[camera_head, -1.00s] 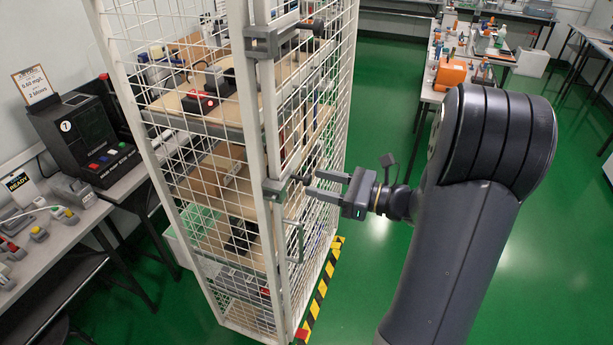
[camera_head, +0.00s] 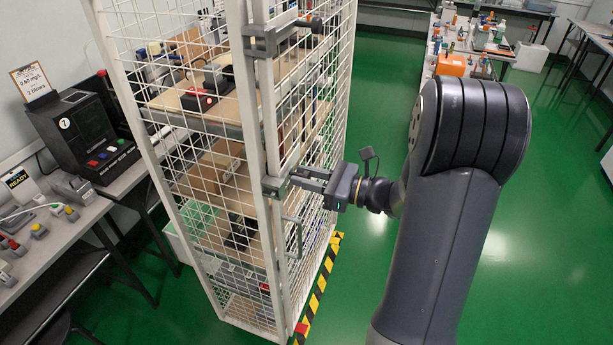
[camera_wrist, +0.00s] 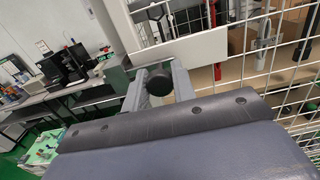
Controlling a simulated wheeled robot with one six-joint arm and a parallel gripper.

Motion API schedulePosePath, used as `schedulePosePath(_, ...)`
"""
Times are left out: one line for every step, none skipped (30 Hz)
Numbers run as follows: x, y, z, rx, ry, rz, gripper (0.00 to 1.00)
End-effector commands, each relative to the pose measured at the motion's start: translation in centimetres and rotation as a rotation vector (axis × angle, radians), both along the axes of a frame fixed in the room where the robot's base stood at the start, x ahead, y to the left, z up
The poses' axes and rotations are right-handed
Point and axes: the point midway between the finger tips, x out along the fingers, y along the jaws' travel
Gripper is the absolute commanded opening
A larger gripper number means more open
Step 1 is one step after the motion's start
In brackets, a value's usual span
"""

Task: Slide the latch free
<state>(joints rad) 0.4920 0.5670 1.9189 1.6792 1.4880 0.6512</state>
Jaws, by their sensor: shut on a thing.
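A tall white wire-mesh cage (camera_head: 263,150) stands at centre with a door facing right. A grey lower latch (camera_head: 273,188) is fixed at mid-height on its front post. Its round dark knob (camera_wrist: 159,82) shows in the wrist view between my two grey fingers. My gripper (camera_head: 297,177) is shut on this knob, reaching in from the right. In the head view the fingers hide the knob. A second, upper latch (camera_head: 262,41) sits higher on the same post, its dark knob (camera_head: 316,25) sticking out to the right.
Shelves in the cage hold a red-topped device (camera_head: 199,100) and other items. A bench with a black tester (camera_head: 85,133) stands at left. Yellow-black floor tape (camera_head: 319,293) runs along the cage's right side. The green floor to the right is open.

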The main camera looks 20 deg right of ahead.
Motion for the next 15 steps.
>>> schedulePosePath(-0.01, -0.01, 0.01, 0.0, 0.0, 0.0, 0.13)
schedulePosePath(-0.01, -0.01, 0.01, 0.0, 0.0, 0.0, 0.11)
schedulePosePath(-0.01, -0.01, 0.01, 0.0, 0.0, 0.0, 0.07)
schedulePosePath(-0.01, -0.01, 0.01, 0.0, 0.0, 0.0, 0.05)
schedulePosePath(-0.01, -0.01, 0.01, 0.0, 0.0, 0.0, 0.02)
schedulePosePath(-0.01, -0.01, 0.01, 0.0, 0.0, 0.0, 0.0)
schedulePosePath(-0.01, -0.01, 0.01, 0.0, 0.0, 0.0, 0.0)
schedulePosePath(-0.01, -0.01, 0.01, 0.0, 0.0, 0.0, 0.0)
schedulePosePath(-0.01, -0.01, 0.01, 0.0, 0.0, 0.0, 0.0)
schedulePosePath(-0.01, -0.01, 0.01, 0.0, 0.0, 0.0, 0.0)
schedulePosePath(-0.01, -0.01, 0.01, 0.0, 0.0, 0.0, 0.0)
schedulePosePath(-0.01, -0.01, 0.01, 0.0, 0.0, 0.0, 0.0)
schedulePosePath(0.0, -0.01, 0.01, 0.0, 0.0, 0.0, 0.0)
schedulePosePath(0.04, -0.04, 0.01, 0.0, 0.0, 0.0, 0.0)
schedulePosePath(0.2, -0.16, 0.01, 0.0, 0.0, 0.0, 0.0)
